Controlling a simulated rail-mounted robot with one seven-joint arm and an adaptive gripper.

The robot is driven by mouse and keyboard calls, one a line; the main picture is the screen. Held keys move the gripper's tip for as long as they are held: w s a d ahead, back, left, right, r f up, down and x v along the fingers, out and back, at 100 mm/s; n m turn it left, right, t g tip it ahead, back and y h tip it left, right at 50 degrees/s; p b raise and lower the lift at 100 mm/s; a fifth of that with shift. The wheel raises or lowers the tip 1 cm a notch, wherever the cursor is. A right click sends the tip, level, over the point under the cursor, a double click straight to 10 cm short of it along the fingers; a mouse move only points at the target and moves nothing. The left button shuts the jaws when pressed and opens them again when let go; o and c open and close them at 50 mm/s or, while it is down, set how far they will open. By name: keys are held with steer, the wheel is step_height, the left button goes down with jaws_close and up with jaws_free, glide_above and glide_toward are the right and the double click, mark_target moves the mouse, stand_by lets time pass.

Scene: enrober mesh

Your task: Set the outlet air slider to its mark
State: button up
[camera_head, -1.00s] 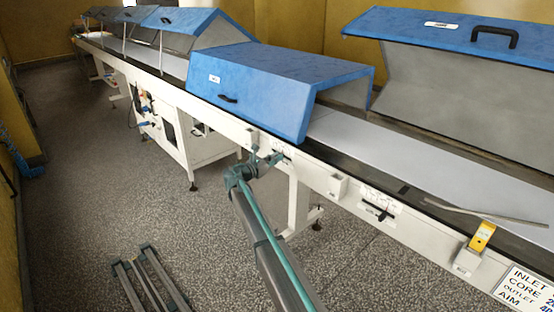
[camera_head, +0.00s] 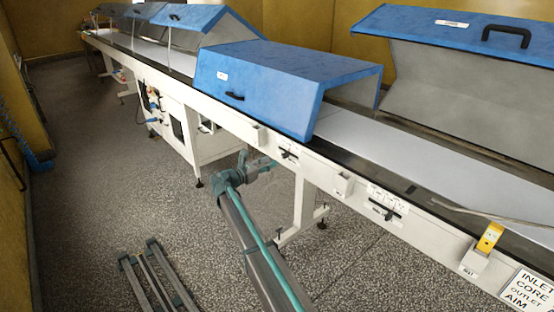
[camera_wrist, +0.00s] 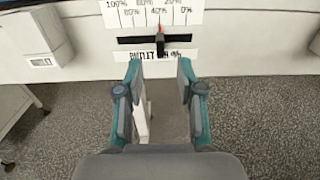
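The outlet air slider is a black handle (camera_wrist: 160,46) with a red tip, in a dark horizontal slot on the white machine front. In the wrist view the red tip is near the 40% label of the printed scale (camera_wrist: 152,12). The label below the slot is partly covered by the handle. The slider also shows small in the head view (camera_head: 288,154). My gripper (camera_wrist: 158,68) is open and empty, its fingers pointing at the slider, apart from it and below it in the picture. In the head view my gripper (camera_head: 270,163) is just left of and below this slider.
White boxes stick out from the panel on both sides, one left (camera_head: 257,135) and one right (camera_head: 343,186). A second slider (camera_head: 386,211) is farther right. A sign (camera_head: 530,290) lists inlet, core, outlet and aim.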

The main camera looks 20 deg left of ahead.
steer(key=shift+v, duration=1.95)
